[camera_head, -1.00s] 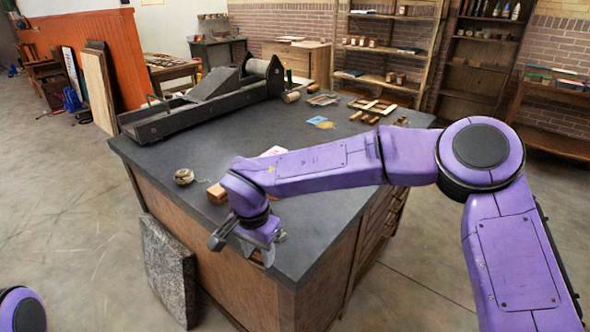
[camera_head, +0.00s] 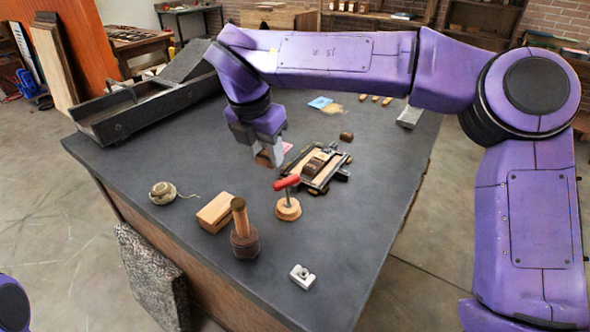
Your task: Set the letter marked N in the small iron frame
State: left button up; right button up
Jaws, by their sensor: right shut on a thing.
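My right gripper (camera_head: 264,157) is over the table, pointing down, shut on a small brown wooden block (camera_head: 266,159), most likely a letter. Any mark on this block cannot be read from here. The small iron frame (camera_head: 335,175) lies on the table just right of the gripper, with dark edges and brown wooden pieces inside it. The held block is apart from the frame, to its left. Another small brown block (camera_head: 346,136) lies behind the frame; no mark on it can be made out. My left gripper is out of view.
A red-handled tool (camera_head: 288,197) stands in front of the frame. A mallet (camera_head: 242,232), a wooden block (camera_head: 215,212), a string ball (camera_head: 162,192) and a small metal piece (camera_head: 302,276) are nearer. The dark press (camera_head: 140,108) fills the back left.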

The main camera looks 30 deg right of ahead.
jog(key=shift+m, duration=0.5)
jog(key=w+d+f+p, duration=0.1)
jog(key=w+d+f, duration=0.1)
jog(key=d+f, duration=0.1)
jog(key=w+d+f+p, duration=0.2)
jog(key=d+f, duration=0.1)
jog(key=d, duration=0.2)
jog(key=w+d+f+p, duration=0.2)
jog(key=d+f, duration=0.1)
jog(key=d, duration=0.1)
jog(key=shift+w, duration=0.4)
jog(key=x, duration=0.2)
jog(key=shift+s+f+p, duration=0.2)
jog(key=shift+f+p, duration=0.15)
jog(key=shift+w+f, duration=0.1)
jog(key=shift+f, duration=0.35)
